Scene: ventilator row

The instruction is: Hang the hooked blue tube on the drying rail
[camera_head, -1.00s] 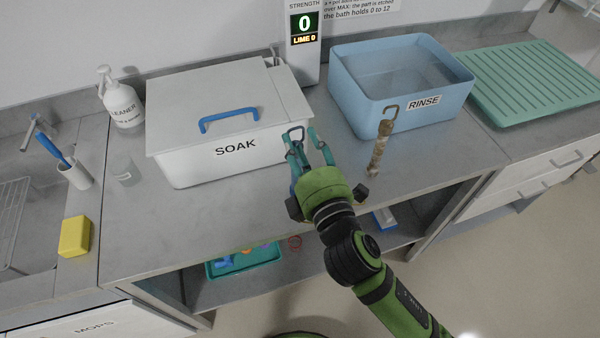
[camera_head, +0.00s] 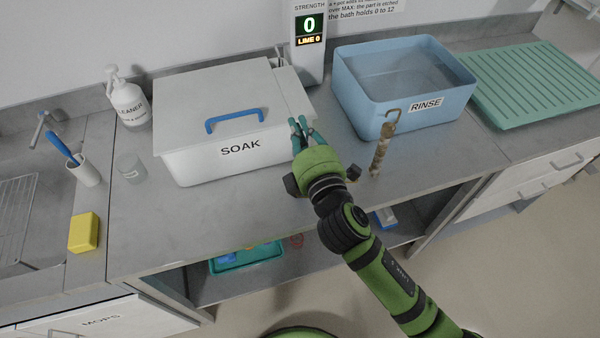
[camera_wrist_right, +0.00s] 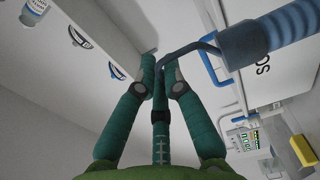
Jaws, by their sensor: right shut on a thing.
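My right gripper (camera_head: 300,128) is above the counter at the front right corner of the soak box. In the right wrist view its fingers (camera_wrist_right: 161,85) are shut on the dark hook (camera_wrist_right: 190,50) of a blue tube (camera_wrist_right: 268,36). The tube reaches to the upper right there, past the picture edge. In the head view I cannot make the blue tube out behind the gripper. I cannot identify a drying rail. My left gripper is not in view.
The white soak box (camera_head: 180,160) has its lid on, with a blue handle. The blue rinse tub (camera_head: 360,105) and a green ribbed rack (camera_head: 535,85) are to the right. A cleaner bottle (camera_head: 130,105), a cup and a yellow sponge (camera_head: 84,232) are left.

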